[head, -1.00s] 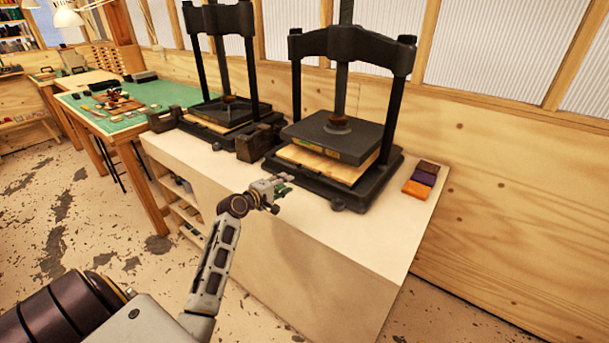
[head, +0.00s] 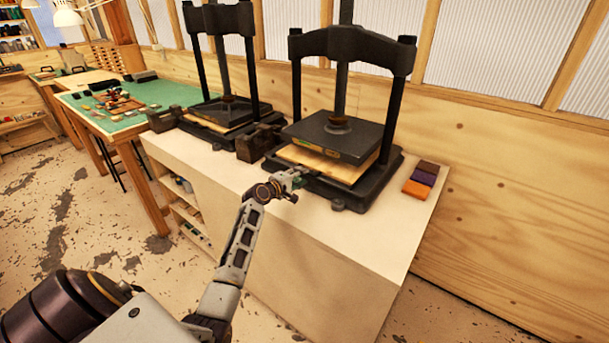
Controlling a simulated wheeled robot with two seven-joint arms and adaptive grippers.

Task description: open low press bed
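Two black screw presses stand on a pale cabinet. The nearer press (head: 352,42) has a dark square platen (head: 335,140) above a pale wooden board or bed (head: 330,165), which sticks out at the front over a dark base (head: 378,185). The farther press (head: 218,18) also has pale wood under its platen. My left gripper (head: 298,178) is at the front left edge of the nearer press, close to the wooden bed's front edge. Whether it touches the bed cannot be seen. Its fingers are too small to tell open from shut. My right gripper is out of view.
The cabinet top (head: 385,235) is bare in front of the nearer press. Dark blocks (head: 258,143) stand between the presses. Coloured blocks (head: 420,180) lie at the right. A green-topped table (head: 150,95) with small items stands at the left.

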